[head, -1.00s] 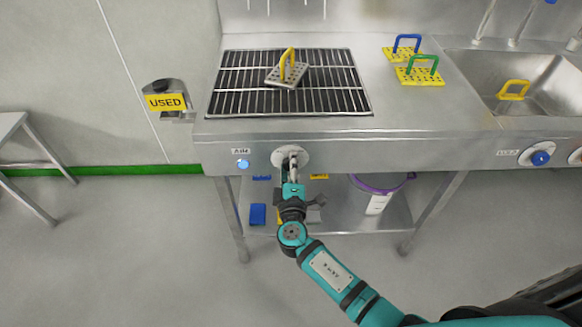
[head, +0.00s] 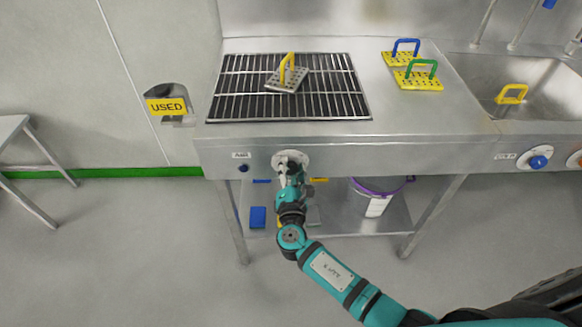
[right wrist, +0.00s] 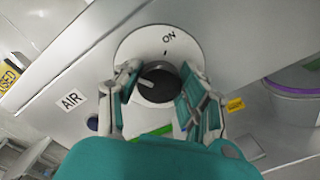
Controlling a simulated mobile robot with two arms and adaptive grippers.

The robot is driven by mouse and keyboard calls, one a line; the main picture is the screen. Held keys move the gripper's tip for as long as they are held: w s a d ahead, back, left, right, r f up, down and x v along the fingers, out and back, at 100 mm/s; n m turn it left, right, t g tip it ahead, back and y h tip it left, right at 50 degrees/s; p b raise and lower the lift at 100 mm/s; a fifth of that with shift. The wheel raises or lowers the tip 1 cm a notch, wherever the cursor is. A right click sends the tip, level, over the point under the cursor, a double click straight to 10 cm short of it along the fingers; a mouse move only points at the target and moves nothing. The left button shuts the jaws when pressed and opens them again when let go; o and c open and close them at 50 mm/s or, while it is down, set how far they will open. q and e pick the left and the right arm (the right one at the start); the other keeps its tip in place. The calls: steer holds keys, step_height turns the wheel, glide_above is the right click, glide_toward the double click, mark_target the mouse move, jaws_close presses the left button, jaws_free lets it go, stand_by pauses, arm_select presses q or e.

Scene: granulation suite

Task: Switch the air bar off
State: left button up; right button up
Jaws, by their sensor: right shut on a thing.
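The air bar's dark round knob (right wrist: 158,82) sits on a white dial plate (right wrist: 143,45) marked ON in the right wrist view. Its white pointer line lies to the left, away from the ON tick. My right gripper (right wrist: 160,84) is shut on the knob, one finger on each side. In the head view, my right gripper (head: 290,165) hides most of the knob and part of the dial plate (head: 303,157). The AIR label (right wrist: 70,99) is left of the dial. The small indicator lamp (head: 243,168) below the label is dark. My left gripper is out of view.
Above the panel are a black grate (head: 235,95) with a yellow-handled perforated plate (head: 290,78) on it, and a sink (head: 550,85). Another dial with a blue knob (head: 538,162) is at right. A purple-rimmed bucket (head: 365,203) stands on the lower shelf.

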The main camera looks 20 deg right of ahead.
steer(key=shift+a+n+p, duration=0.1)
steer(key=shift+n+p, duration=0.25)
steer(key=shift+n, duration=0.75)
steer(key=shift+f, duration=0.1)
steer(key=o, duration=1.2)
steer(key=v, duration=1.2)
